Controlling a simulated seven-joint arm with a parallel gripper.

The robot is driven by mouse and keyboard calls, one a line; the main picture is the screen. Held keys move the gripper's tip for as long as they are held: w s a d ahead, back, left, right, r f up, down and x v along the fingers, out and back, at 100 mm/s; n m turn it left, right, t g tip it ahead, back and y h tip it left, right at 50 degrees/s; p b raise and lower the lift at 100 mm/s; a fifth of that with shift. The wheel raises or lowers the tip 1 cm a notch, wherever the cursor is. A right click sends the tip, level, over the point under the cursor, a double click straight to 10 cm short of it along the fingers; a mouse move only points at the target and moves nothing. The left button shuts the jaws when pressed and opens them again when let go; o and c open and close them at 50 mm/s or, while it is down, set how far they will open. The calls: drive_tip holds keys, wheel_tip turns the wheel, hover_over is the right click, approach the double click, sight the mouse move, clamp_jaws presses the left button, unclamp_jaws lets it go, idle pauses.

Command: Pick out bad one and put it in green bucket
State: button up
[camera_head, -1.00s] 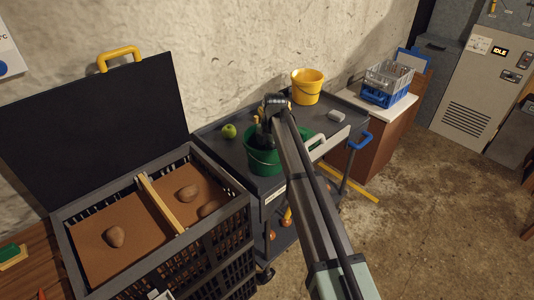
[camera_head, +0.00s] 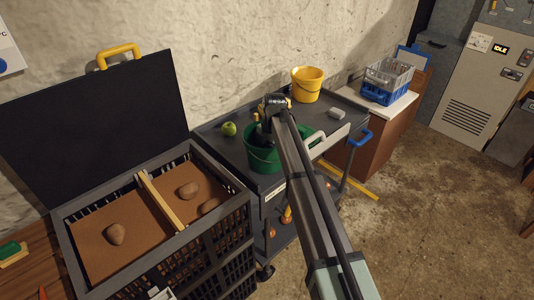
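The green bucket (camera_head: 263,158) stands on the dark cart, partly covered by my arm. My gripper (camera_head: 262,135) points down at the bucket's mouth. Its fingertips are dark and small there, and I cannot tell whether they are open or hold anything. The bucket's inside is mostly hidden. Brown potato-like lumps lie in the black crate at left: one (camera_head: 116,234) in the left compartment, and two, one (camera_head: 187,190) and another (camera_head: 210,206), in the right compartment. The last is partly hidden by the crate's rim. I cannot tell a bad one among them by look.
The crate (camera_head: 222,222) has a wooden divider (camera_head: 160,201) and a raised black lid (camera_head: 90,125). A green apple (camera_head: 229,129), a yellow bucket (camera_head: 307,85) and a small grey item (camera_head: 336,113) are on the cart (camera_head: 208,135). A blue-grey basket (camera_head: 388,82) stands beyond.

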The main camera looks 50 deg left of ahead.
drive_tip(key=o, duration=0.8)
wheel_tip(320, 180, up, 14)
drive_tip(key=w, duration=0.2)
drive_tip(key=shift+f, duration=0.15)
idle(0.3)
drive_tip(key=shift+d, duration=0.1)
